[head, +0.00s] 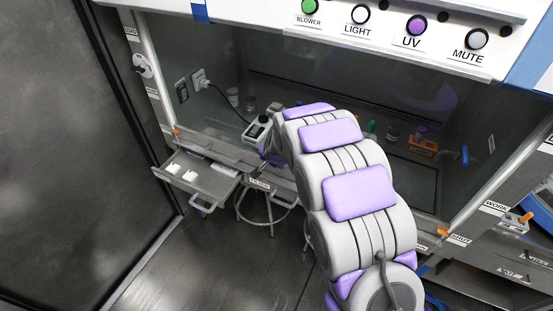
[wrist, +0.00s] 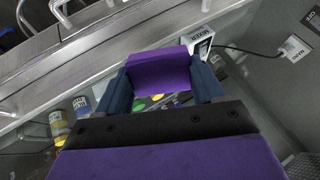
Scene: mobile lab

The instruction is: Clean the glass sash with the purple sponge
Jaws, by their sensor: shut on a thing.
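The purple sponge (wrist: 158,73) is a block held between the two dark blue fingers of my gripper (wrist: 160,80) in the wrist view. The gripper is shut on it, and the sponge's broad face shows. The glass sash (head: 205,60) is the see-through pane across the front of the cabinet in the head view. My arm reaches towards the sash's lower left part. My gripper is mostly hidden behind the arm there. I cannot tell whether the sponge touches the glass.
A pulled-out drawer (head: 195,185) with small white items is at the lower left, beside a round stool (head: 268,212). Labelled buttons (head: 415,26) line the cabinet top. An orange rack (head: 422,147) and bottles stand inside. Open dark floor (head: 225,260) lies in front.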

